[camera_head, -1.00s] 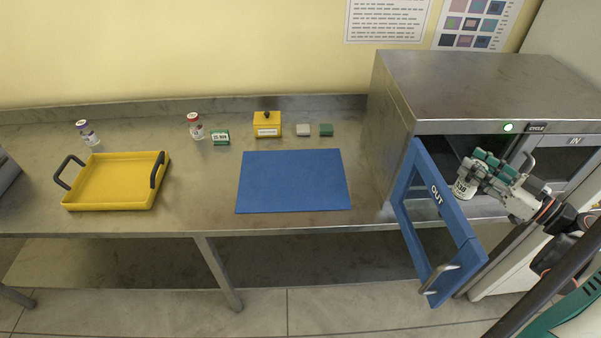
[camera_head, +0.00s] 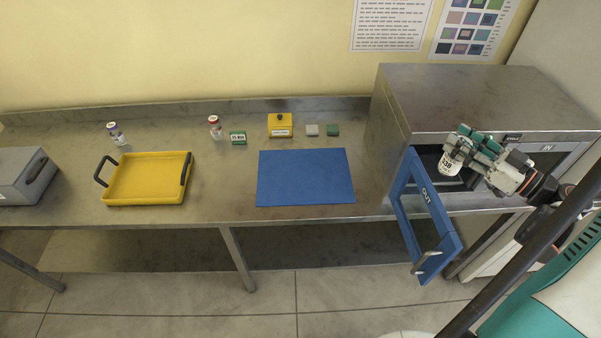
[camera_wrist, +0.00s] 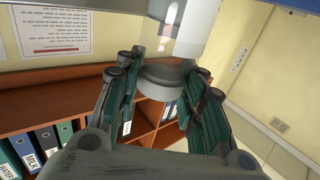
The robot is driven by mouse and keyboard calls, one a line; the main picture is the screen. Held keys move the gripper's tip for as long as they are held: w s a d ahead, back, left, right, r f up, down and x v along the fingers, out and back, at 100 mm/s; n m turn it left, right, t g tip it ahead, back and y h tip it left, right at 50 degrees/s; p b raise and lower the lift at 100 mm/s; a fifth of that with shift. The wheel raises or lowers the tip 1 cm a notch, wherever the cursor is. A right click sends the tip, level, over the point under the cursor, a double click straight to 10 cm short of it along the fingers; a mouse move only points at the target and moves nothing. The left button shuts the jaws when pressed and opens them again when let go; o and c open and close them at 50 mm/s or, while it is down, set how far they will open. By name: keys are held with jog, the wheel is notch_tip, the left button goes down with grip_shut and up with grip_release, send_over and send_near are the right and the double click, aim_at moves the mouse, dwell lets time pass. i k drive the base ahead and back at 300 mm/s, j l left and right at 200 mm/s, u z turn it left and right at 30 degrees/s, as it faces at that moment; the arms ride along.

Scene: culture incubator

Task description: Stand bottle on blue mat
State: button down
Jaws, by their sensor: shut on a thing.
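My gripper (camera_head: 473,146) is shut on a white-labelled bottle (camera_head: 451,161) in front of the incubator at the right. The bottle is held tilted in the air, near the open blue door; its label reads what looks like "138". In the wrist view the bottle (camera_wrist: 178,40) sits between the finger pads, its grey end (camera_wrist: 162,76) toward the camera. The blue mat (camera_head: 305,178) lies flat and bare on the bench, left of the incubator, well apart from the gripper.
The incubator (camera_head: 470,97) has its blue OUT door (camera_head: 437,218) swung open over the bench's front edge. A yellow tray (camera_head: 145,180) stands left.

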aim_at(304, 174)
jog(key=i+j, duration=0.1)
jog(key=j, duration=0.25)
jog(key=i+j, duration=0.15)
jog(key=j, duration=0.2)
jog(key=j+u, duration=0.2)
jog(key=j, duration=0.35)
jog(key=i+j+u, duration=0.15)
jog(key=j, duration=0.4)
